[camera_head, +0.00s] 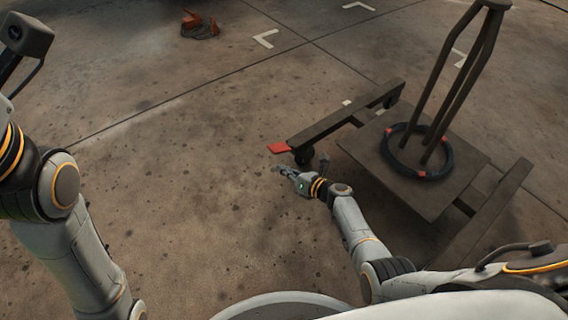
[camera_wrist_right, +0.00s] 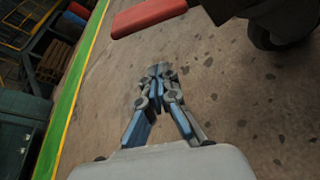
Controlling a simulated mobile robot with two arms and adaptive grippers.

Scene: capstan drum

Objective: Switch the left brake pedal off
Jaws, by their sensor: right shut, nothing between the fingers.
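The red brake pedal (camera_head: 279,148) sticks out from the near-left end of the left beam of a dark wheeled stand (camera_head: 352,160). In the right wrist view the red pedal (camera_wrist_right: 148,15) is at the top, ahead of the fingers and slightly left. It looks roughly flat, but its exact tilt is hard to tell. My right gripper (camera_head: 279,170) is shut and empty, just below the pedal in the head view. In the right wrist view its fingertips (camera_wrist_right: 158,70) are together, with a visible gap to the pedal.
A caster wheel (camera_head: 303,157) sits beside the pedal under the beam. A black ring (camera_head: 388,150) with red marks lies on the stand's platform around tall dark legs (camera_head: 455,85). An orange-red object (camera_head: 199,27) lies far back. The floor left of the stand is clear.

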